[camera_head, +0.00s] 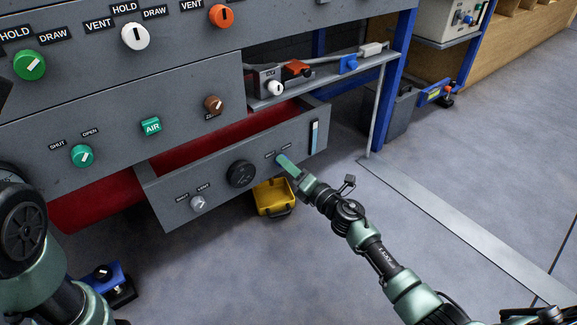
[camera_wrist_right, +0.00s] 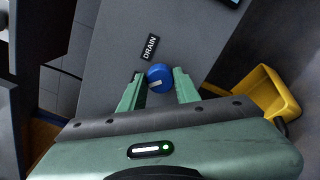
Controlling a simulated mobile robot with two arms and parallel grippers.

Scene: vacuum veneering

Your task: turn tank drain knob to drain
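The tank drain knob (camera_wrist_right: 159,77) is a round blue knob with a white mark on its face. A black DRAIN label (camera_wrist_right: 150,47) sits above it on the grey panel. My right gripper (camera_wrist_right: 159,84) has its two green fingers on either side of the knob, and they appear to touch it. In the head view the right gripper (camera_head: 283,161) reaches the right part of the lower grey panel (camera_head: 225,185) and hides the knob. The SHUT side label is too small to read. Only part of my left arm shows at the left edge; its gripper is out of view.
A black round fitting (camera_head: 240,174) and a grey vent knob (camera_head: 198,203) sit left on the same panel. A level gauge (camera_head: 314,135) is to the right. A yellow bin (camera_head: 272,197) stands on the floor below. Open floor lies right.

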